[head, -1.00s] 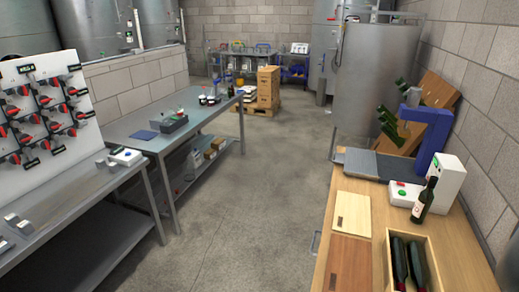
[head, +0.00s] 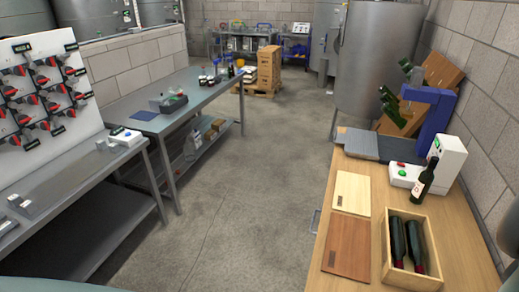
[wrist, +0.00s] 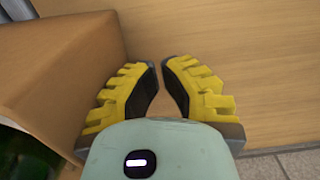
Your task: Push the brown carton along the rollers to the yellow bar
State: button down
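No rollers and no yellow bar can be made out in any view. Brown cartons (head: 268,68) stand stacked on a pallet far back in the head view. In the wrist view, a tan box-like side (wrist: 65,65) rises left of my gripper (wrist: 160,72). I cannot tell whether it is the carton. A flat brown surface (wrist: 230,30) with a wood-like grain lies beyond the fingertips. The yellow-padded fingers have their tips close together, with nothing held between them. My gripper is not in the head view.
A wooden bench (head: 452,240) on the right carries an open crate (head: 432,235) of dark bottles, a standing bottle (head: 422,180) and a blue stand (head: 432,120). Steel tables (head: 185,90) line the left. The concrete floor (head: 235,190) between is clear.

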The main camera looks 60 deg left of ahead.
jog(key=shift+s+d, duration=0.9)
jog(key=shift+s, duration=0.3)
jog(key=shift+s+d, duration=0.85)
jog(key=shift+s, duration=0.35)
jog(key=shift+w+a, duration=0.1)
jog(key=shift+w, duration=0.05)
jog(key=shift+w+a, duration=0.3)
jog(key=shift+a, duration=0.1)
jog(key=shift+s+a+p, duration=0.35)
jog(key=shift+s+a, duration=0.1)
jog(key=shift+a, duration=0.1)
